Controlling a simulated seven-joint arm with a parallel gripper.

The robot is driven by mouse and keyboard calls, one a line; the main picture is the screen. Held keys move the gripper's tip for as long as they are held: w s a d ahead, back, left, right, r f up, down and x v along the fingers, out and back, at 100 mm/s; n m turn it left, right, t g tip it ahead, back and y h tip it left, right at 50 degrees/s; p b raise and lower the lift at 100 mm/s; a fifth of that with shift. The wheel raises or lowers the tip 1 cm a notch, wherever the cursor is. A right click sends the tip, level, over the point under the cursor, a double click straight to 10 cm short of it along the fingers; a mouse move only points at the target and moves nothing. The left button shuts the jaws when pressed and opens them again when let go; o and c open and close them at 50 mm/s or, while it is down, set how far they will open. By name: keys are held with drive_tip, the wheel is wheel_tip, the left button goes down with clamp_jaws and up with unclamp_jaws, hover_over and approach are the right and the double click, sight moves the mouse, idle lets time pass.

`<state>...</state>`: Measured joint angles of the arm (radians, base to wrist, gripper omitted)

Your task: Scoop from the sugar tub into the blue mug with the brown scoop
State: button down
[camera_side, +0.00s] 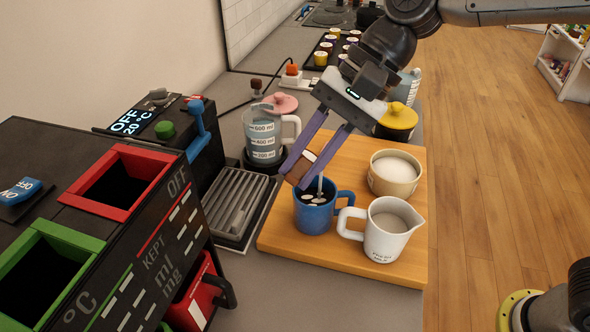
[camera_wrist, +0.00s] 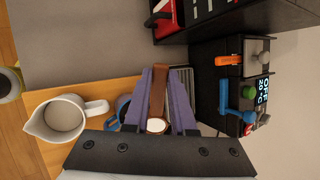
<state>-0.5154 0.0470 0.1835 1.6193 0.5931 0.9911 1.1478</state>
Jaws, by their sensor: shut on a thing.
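My gripper (camera_side: 297,176) has purple fingers, shut on the brown scoop (camera_side: 301,166). It holds the scoop, tilted, just above the blue mug (camera_side: 312,219). A thin pale streak runs from by the scoop down into the mug; I cannot tell whether it is falling sugar or part of the scoop. White patches show on the dark contents of the mug. In the wrist view the scoop (camera_wrist: 158,95) lies between the fingers with a white round end, and the mug (camera_wrist: 123,107) is mostly hidden. The cream sugar tub (camera_side: 393,184), full of white, stands behind right of the mug.
A white pitcher (camera_side: 385,240) of pale liquid stands right of the mug on the wooden board (camera_side: 290,246). A glass measuring jug (camera_side: 263,135), a ridged grey tray (camera_side: 237,203) and a dark machine (camera_side: 150,240) are to the left. A yellow-lidded jar (camera_side: 398,120) stands behind.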

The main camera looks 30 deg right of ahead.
drive_tip(key=d+y, duration=0.2)
drive_tip(key=y, duration=0.1)
drive_tip(key=shift+s+r, duration=0.1)
drive_tip(key=shift+r, duration=0.15)
drive_tip(key=d+y, duration=0.1)
drive_tip(key=y, duration=0.1)
drive_tip(key=d+y, duration=0.1)
drive_tip(key=y, duration=0.1)
drive_tip(key=shift+s+d+f+t, duration=0.1)
drive_tip(key=shift+d+f+t, duration=0.05)
drive_tip(key=shift+d+t, duration=0.15)
drive_tip(key=d+y, duration=0.1)
drive_tip(key=y, duration=0.2)
drive_tip(key=d+f+y, duration=0.1)
drive_tip(key=d+y, duration=0.1)
drive_tip(key=y, duration=0.1)
drive_tip(key=d+f+t+y, duration=0.1)
drive_tip(key=d+y, duration=0.1)
drive_tip(key=y, duration=0.1)
drive_tip(key=shift+s+d+f, duration=0.2)
drive_tip(key=shift+s, duration=0.1)
drive_tip(key=shift+d+f+y, duration=0.1)
drive_tip(key=shift+d+y, duration=0.05)
drive_tip(key=shift+y, duration=0.25)
idle(1.4)
